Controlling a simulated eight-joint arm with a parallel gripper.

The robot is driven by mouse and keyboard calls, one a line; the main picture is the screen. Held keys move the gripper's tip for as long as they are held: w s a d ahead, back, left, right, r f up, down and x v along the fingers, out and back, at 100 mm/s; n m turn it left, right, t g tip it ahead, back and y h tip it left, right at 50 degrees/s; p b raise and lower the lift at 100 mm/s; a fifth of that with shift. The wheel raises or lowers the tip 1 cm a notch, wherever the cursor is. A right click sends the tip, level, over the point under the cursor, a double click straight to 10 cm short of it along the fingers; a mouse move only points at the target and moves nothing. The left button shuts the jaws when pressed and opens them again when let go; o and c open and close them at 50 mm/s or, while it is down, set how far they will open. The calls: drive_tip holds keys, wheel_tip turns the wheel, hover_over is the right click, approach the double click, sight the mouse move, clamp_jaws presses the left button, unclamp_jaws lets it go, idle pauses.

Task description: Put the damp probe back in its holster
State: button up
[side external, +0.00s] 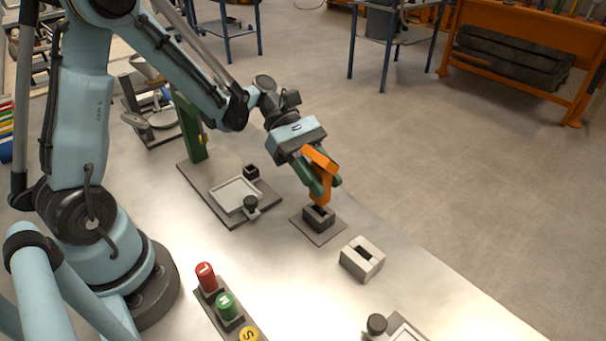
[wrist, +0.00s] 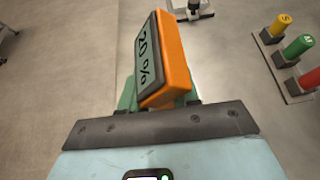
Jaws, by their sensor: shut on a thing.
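The damp probe (side external: 321,160) is an orange, T-shaped tool. In the wrist view the probe (wrist: 172,62) shows its grey display reading "20 %". My gripper (side external: 322,181), with green fingers, is shut on it. The probe is roughly upright and slightly tilted in the side view. Its lower end is directly over a dark, open-topped box on a flat plate, which looks like the holster (side external: 320,220). I cannot tell whether the tip is above the opening or just inside it. My gripper (wrist: 160,100) hides the probe's lower part in the wrist view.
A light grey slotted block (side external: 362,260) stands to the right of the holster. Red, green and yellow cylinders (side external: 226,304) stand in a row at the front. A pale tray (side external: 236,195) lies to the left. The bench edge runs close behind the holster.

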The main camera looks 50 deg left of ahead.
drive_tip(key=shift+f, duration=0.25)
drive_tip(key=shift+f, duration=0.7)
drive_tip(key=shift+f, duration=0.4)
drive_tip(key=o, duration=1)
drive_tip(key=v, duration=0.7)
drive_tip(key=shift+a+r, duration=0.15)
drive_tip(key=shift+a, duration=0.05)
